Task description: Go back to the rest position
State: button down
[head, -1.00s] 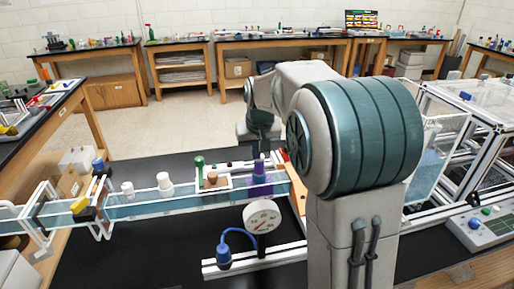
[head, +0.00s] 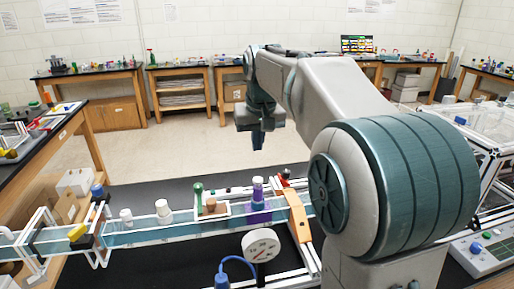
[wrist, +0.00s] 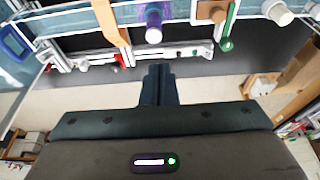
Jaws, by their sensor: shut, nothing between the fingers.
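My gripper (head: 258,141) hangs at the end of my raised arm in the head view, beyond the far edge of the black bench. It points down over open floor. In the wrist view my gripper (wrist: 160,82) has its dark fingers together, with nothing held between them. The fingers are apart from the bench and its objects, which lie beyond the fingertips at the top of that view. My large upper arm hides part of the bench at the right in the head view.
A clear water channel (head: 150,229) runs along the black bench (head: 130,272). A purple-and-white bottle (head: 258,195), a green-capped rod (head: 198,195) and an orange bracket (head: 298,217) stand along it. A round gauge (head: 261,245) is in front. The floor (head: 200,130) behind is clear.

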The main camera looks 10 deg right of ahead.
jog(key=s+f, duration=0.6)
jog(key=s, duration=0.6)
jog(key=s+f, duration=0.7)
jog(key=s, duration=0.6)
jog(key=shift+s+d+f, duration=0.2)
jog(key=shift+s+f, duration=0.05)
